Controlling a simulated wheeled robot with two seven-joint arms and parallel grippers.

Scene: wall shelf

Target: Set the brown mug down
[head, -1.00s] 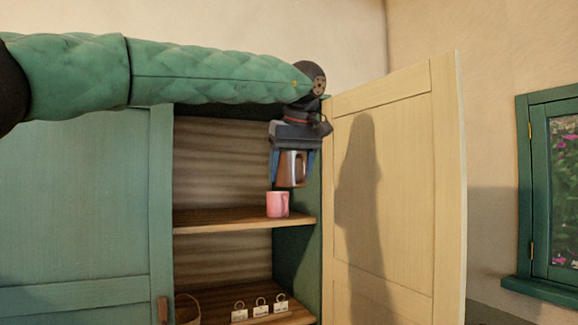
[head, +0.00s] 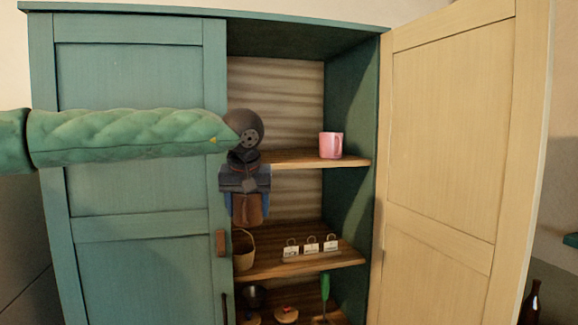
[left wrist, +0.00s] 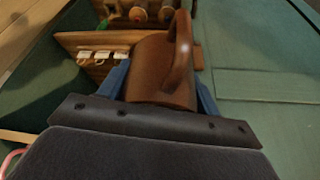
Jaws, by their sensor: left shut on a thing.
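The brown mug (head: 250,208) is held in my left gripper (head: 248,216), in front of the open cupboard bay in the head view. It hangs clear of any surface, below the level of the shelf with the pink mug and above the shelf with the basket. The left wrist view shows the brown mug (left wrist: 160,72) between the blue fingers, its handle facing the camera. The left gripper is shut on it. My right gripper is in neither view.
A pink mug (head: 331,145) stands on the upper shelf (head: 290,161). The lower shelf (head: 290,266) holds a basket (head: 244,252) and a rack of white tags (head: 310,247). The left door (head: 130,150) is closed; the cream right door (head: 450,150) stands open.

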